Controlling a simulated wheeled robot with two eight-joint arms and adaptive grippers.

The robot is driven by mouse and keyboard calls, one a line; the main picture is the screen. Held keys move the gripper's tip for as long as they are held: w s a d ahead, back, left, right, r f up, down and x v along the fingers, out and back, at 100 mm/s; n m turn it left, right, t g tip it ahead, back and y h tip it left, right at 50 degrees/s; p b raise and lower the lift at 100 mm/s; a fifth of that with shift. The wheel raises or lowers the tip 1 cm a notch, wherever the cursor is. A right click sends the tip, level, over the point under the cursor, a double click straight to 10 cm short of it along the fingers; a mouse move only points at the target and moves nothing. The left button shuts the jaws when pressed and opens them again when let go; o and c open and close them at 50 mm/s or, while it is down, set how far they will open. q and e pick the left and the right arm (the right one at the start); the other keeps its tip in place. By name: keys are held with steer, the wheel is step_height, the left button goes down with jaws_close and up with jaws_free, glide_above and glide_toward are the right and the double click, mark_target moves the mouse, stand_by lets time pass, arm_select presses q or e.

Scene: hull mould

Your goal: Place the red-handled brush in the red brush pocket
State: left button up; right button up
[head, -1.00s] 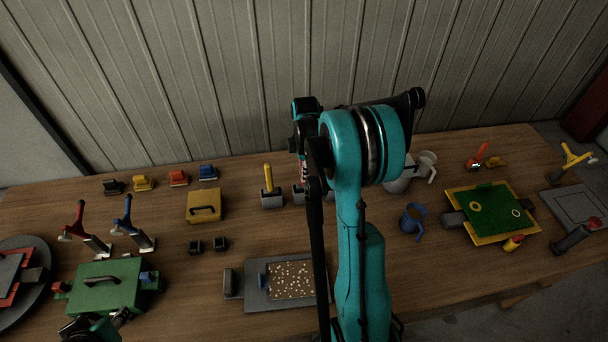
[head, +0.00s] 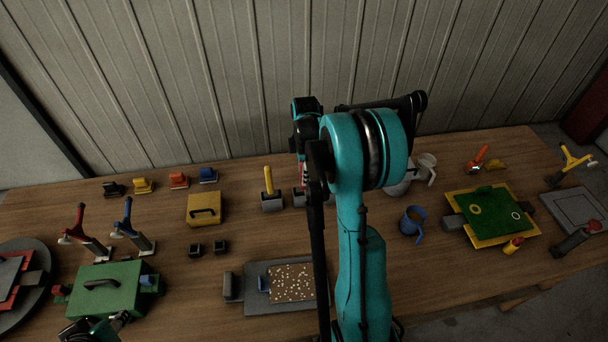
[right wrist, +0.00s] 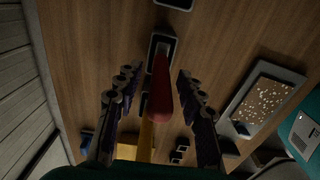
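The red-handled brush (right wrist: 160,103) stands between the spread fingers of my right gripper (right wrist: 157,78) in the right wrist view. Neither finger visibly touches its handle. The brush's grey lower end overlaps a dark pocket (right wrist: 174,43); I cannot tell how deep it sits, and no red marking shows on the pocket. In the head view, a bit of the red handle (head: 302,173) shows above a grey block (head: 298,195), mostly hidden behind my right arm. My left gripper (head: 98,328) is at the bottom left edge, over the green box's front; its fingers are unclear.
A yellow-handled brush (head: 268,182) stands in its grey block just left. A yellow box (head: 204,208) and two small black blocks lie further left. A grey tray with speckled filling (head: 290,281) lies in front. A blue mug (head: 412,222) stands right of my arm.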

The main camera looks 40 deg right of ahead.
step_height(320, 180, up, 10)
steer(key=shift+s+p, duration=0.1)
steer(key=shift+p, duration=1)
steer(key=shift+r, duration=0.3)
steer(key=s+a+r+m+t+h, duration=0.1)
steer(key=s+a+r+m+t, duration=0.2)
steer(key=a, duration=0.6)
steer(key=s+a+r+m+t, duration=0.1)
steer(key=s+a+r+m, duration=0.3)
steer(key=a, duration=0.5)
steer(key=s+a+f+m+t, duration=0.3)
steer(key=s+a+m, duration=0.2)
steer(key=s+a, duration=0.2)
steer(key=shift+s+y, duration=0.4)
steer(key=shift+s, duration=0.05)
steer(key=shift+f, duration=0.1)
